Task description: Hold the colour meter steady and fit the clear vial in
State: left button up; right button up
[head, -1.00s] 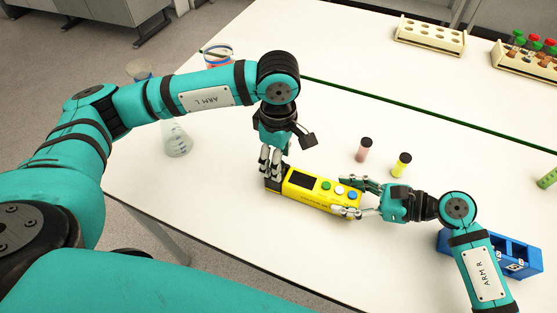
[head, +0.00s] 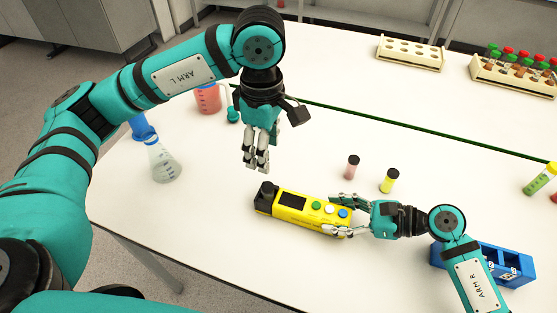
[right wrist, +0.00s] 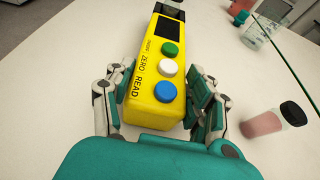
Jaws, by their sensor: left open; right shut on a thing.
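The yellow colour meter (head: 298,206) lies on the white table, with a dark screen, green, white and blue buttons, and a black left end. It also shows in the right wrist view (right wrist: 160,75). My right gripper (head: 338,214) is shut on the meter's right end, one finger on each side. My left gripper (head: 256,160) is open and empty, apart from the meter, above its black end. A round black piece (head: 266,188) stands up from that end; I cannot tell if it is a vial's cap. No clear vial is plainly visible.
A pink vial (head: 352,168) and a yellow vial (head: 389,181) stand behind the meter. A blue rack (head: 508,262) is by my right arm. A flask (head: 163,164) and red-filled beaker (head: 207,98) stand left. Cream racks (head: 409,53) are at the back.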

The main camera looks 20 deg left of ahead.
jog(key=o, duration=1.6)
jog(key=shift+c, duration=0.2)
